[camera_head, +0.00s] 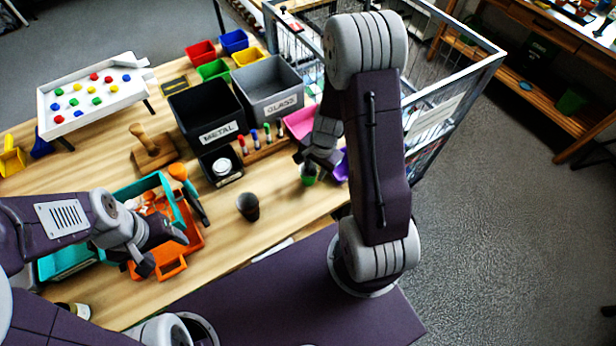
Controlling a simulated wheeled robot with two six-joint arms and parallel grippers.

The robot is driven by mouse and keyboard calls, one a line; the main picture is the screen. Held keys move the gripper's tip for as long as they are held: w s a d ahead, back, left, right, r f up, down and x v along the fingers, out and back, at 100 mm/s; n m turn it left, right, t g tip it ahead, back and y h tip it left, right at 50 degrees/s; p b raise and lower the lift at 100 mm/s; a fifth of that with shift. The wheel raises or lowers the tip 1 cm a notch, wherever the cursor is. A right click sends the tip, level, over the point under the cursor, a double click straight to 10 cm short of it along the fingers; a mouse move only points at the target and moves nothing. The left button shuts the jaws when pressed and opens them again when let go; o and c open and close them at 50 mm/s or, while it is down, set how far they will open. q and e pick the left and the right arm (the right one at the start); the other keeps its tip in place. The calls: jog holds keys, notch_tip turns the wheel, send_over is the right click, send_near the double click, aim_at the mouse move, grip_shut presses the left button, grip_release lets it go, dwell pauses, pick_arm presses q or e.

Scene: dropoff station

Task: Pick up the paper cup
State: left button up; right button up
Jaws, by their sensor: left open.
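A dark grey cup (248,207) stands upright on the wooden table, near the front edge; it is the most cup-like thing in view, but I cannot tell that it is paper. My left gripper (165,254) is open over the orange crate (194,240), to the left of the cup and apart from it. My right gripper (311,164) is at the right end of the table, just above a small green object (308,177). Its fingers are small and partly hidden, so I cannot tell whether they are shut or touch that object.
Black METAL (207,112) and grey GLASS (270,88) bins stand behind. A black box with a white round item (222,166) and several markers (254,140) are behind the cup. A teal crate (68,260) is at left. A wire cage (455,85) borders the right. Table around the cup is clear.

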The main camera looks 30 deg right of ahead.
aim_at(314, 181)
jog(key=shift+a+f, duration=0.1)
jog(key=shift+a, duration=0.05)
jog(key=f+b, duration=0.1)
jog(key=f, duration=0.1)
jog(key=f+b, duration=0.2)
jog(key=shift+d+f, duration=0.2)
jog(key=shift+f, duration=0.4)
jog(key=shift+w+a, duration=0.2)
jog(key=shift+s+d, duration=0.1)
grip_shut()
